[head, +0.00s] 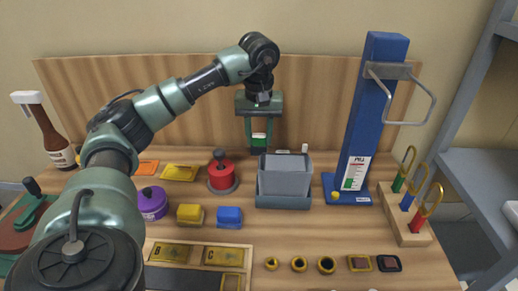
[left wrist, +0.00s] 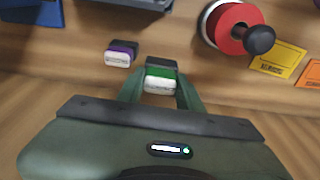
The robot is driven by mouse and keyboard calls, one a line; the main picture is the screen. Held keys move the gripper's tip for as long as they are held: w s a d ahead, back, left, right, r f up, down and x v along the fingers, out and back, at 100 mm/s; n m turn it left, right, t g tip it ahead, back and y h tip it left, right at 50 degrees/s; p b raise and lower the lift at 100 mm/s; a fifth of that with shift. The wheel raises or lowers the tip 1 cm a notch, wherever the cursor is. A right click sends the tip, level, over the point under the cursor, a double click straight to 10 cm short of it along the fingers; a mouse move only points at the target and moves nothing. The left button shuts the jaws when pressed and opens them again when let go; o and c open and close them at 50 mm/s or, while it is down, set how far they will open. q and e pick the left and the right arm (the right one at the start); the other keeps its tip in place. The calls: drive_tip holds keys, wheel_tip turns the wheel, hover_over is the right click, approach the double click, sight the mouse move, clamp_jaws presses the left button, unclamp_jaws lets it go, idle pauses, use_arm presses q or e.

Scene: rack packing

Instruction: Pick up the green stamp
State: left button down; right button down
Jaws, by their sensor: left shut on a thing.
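My left gripper (head: 259,146) is at the back of the bench, in front of the wooden backboard, pointing down. It is shut on the green stamp (head: 259,136), which has a white end. In the left wrist view the green stamp (left wrist: 161,76) sits between the two green fingers of my left gripper (left wrist: 160,90), one on each side. I cannot tell whether the stamp is clear of the bench. My right gripper is in neither view.
A purple stamp (left wrist: 121,53) stands close beside the green one. A grey bin (head: 284,199) stands in front and to the right, a red round pot (head: 221,177) to the left. A tall blue stand (head: 375,115) and a tool rack (head: 404,222) are at right.

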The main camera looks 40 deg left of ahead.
sight(260, 135)
use_arm(q)
wheel_tip(260, 135, up, 6)
drive_tip(key=shift+f, duration=0.25)
wheel_tip(260, 135, up, 9)
drive_tip(key=p, duration=0.4)
